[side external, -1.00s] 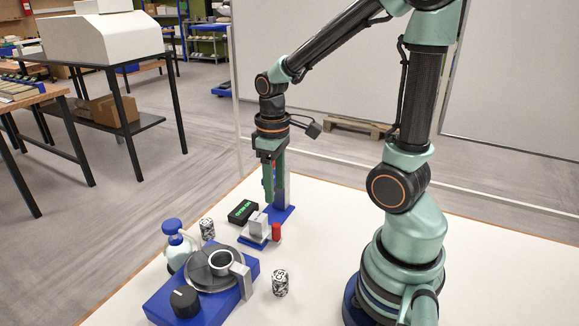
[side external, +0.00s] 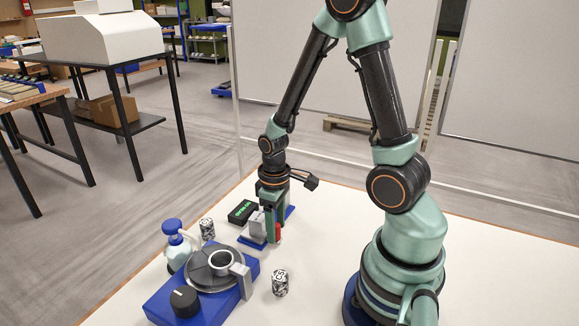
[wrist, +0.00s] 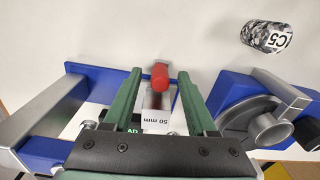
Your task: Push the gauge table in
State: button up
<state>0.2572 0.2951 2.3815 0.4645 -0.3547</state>
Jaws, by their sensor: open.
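The gauge table, a small grey slide bearing a metal block, stands on a blue base (side external: 251,243). The block (side external: 257,222) is marked 50 mm in the wrist view (wrist: 157,122). A red handle sits at the table's front; it shows in the wrist view (wrist: 160,76) and partly beside my finger in the side view (side external: 279,232). My gripper (side external: 273,238) points down over the table. In the wrist view its open fingers (wrist: 159,74) lie on either side of the handle and block. Whether they touch either is unclear. The stand's column is mostly hidden in the side view.
A black display box (side external: 242,212) stands behind the table. The white tabletop (side external: 325,235) is clear to the right.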

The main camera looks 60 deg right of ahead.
grip_shut()
dwell(1.4)
